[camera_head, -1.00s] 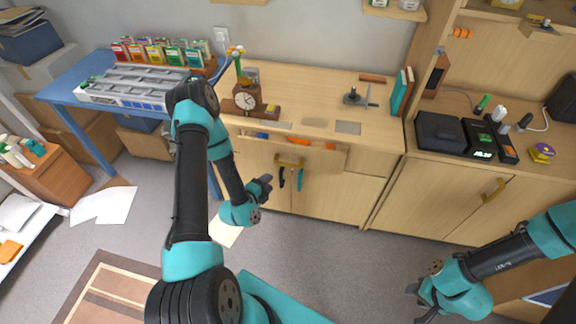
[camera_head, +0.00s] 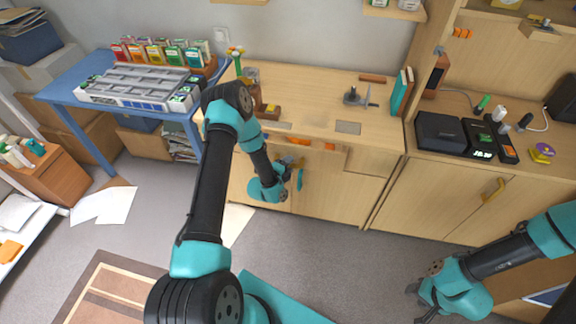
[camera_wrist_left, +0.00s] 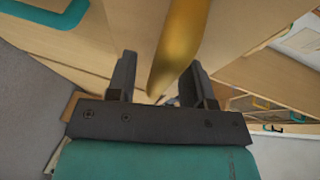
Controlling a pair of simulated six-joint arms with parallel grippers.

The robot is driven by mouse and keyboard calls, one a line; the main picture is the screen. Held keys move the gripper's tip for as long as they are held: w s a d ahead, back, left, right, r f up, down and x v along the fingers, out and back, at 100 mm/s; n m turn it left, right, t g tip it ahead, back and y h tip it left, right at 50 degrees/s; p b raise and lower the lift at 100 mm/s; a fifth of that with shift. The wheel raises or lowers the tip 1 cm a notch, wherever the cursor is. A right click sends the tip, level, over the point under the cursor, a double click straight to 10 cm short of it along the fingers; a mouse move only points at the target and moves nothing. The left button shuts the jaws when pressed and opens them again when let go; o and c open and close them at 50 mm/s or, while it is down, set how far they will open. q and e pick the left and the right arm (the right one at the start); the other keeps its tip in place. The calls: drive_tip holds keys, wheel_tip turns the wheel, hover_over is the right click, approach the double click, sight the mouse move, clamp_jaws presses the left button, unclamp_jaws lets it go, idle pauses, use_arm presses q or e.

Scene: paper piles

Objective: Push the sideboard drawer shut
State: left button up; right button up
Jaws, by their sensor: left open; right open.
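The sideboard drawer (camera_head: 328,160) stands partly open below the wooden worktop, with orange and blue items showing inside. My left gripper (camera_head: 291,166) is at the drawer's front in the head view and hides its handle there. In the left wrist view the brass handle (camera_wrist_left: 181,45) lies between the two open fingers of that gripper (camera_wrist_left: 155,82), in front of pale wood. I cannot tell whether the fingers touch it. My right gripper (camera_head: 424,302) is open and empty at the lower right, away from the sideboard (camera_head: 335,205).
A clock, partly hidden by my left arm, and a metal tool (camera_head: 358,97) stand on the worktop. A blue table (camera_head: 62,92) with a grey tray is at the left. Paper (camera_head: 103,205) lies on the floor.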

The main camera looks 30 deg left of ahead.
use_arm(q)
drive_tip(key=shift+c, duration=0.2)
clamp_jaws()
idle(0.3)
